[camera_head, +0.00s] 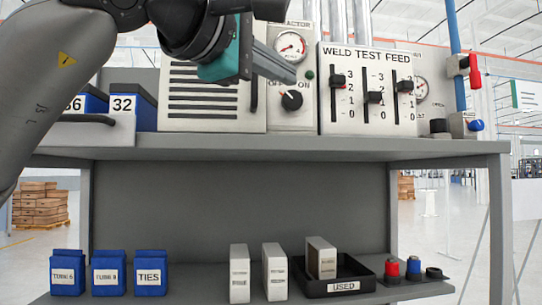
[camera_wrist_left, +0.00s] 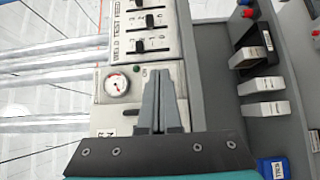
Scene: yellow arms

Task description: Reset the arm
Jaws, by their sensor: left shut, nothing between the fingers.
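My left arm (camera_head: 45,85) comes in from the left in the head view, raised in front of the upper shelf. Its gripper (camera_head: 288,73) has a teal body and grey fingers, pointing right and slightly down. The fingers are in front of the regulator panel (camera_head: 290,117), close to its gauge and black knob in the picture. In the left wrist view the two fingers (camera_wrist_left: 160,80) lie together with nothing between them. I cannot tell from the pictures whether they touch the panel. My right gripper is in neither view.
The weld test feed panel (camera_head: 350,125) with three sliders stands right of the regulator. A grey shelf edge (camera_head: 300,146) runs below. The lower shelf holds several blue bins (camera_head: 150,273), pale boxes (camera_head: 239,274), a black tray (camera_head: 343,288) labelled USED and small red and blue pieces (camera_head: 413,266).

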